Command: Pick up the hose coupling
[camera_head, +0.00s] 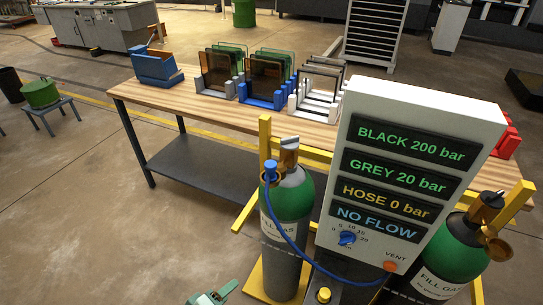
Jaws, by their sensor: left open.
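The hose coupling (270,170) is a blue piece at the upper end of a blue hose. It appears in front of the yellow frame's left post, beside the top of the left green and grey gas cylinder (294,200). I cannot tell whether it rests on the post or the cylinder. The blue hose (285,238) curves down and right to the foot of the white panel. My left gripper (214,297) shows only partly at the bottom edge, open, apart from and well below the coupling. My right gripper is not in view.
The white panel (412,100) reads BLACK 200 bar, GREY 20 bar, HOSE 0 bar, NO FLOW, with a blue knob (347,238) and orange vent button (390,266). Another green cylinder (452,250) stands right. A wooden bench (190,105) with racks is behind.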

